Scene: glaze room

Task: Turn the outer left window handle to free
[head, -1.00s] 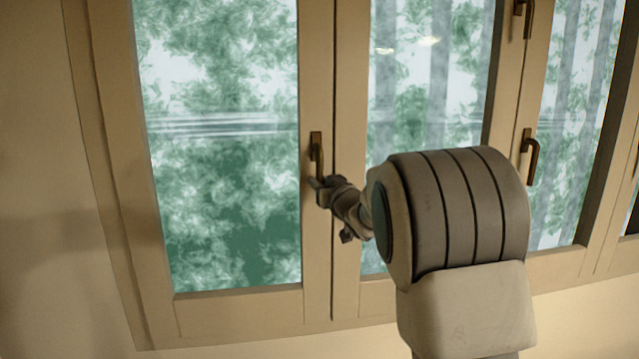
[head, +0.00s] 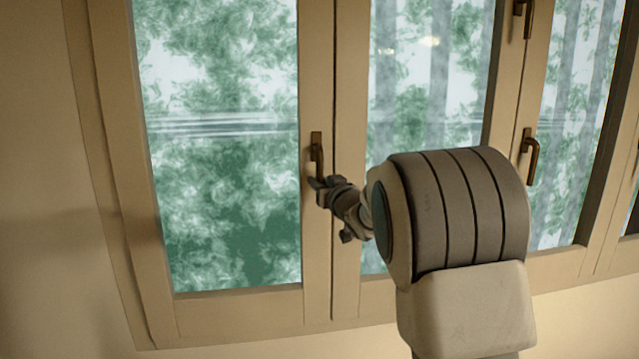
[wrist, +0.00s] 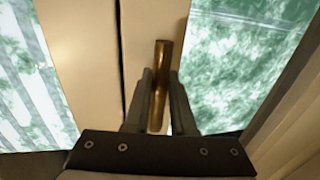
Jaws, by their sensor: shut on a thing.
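The outer left window handle (head: 316,156) is a bronze lever on the frame post right of the leftmost pane. It points straight down from its mount. My gripper (head: 318,187) is at the handle's lower end in the head view and hides that end. In the wrist view, the bronze handle (wrist: 160,75) stands between the two fingers of my gripper (wrist: 160,85), which are shut on it, one on each side.
Another bronze handle (head: 529,158) hangs down on the post to the right, with one more (head: 522,18) above it. The left pane (head: 220,160) and its frame are flat and shut. The wall (head: 45,180) at the far left is bare.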

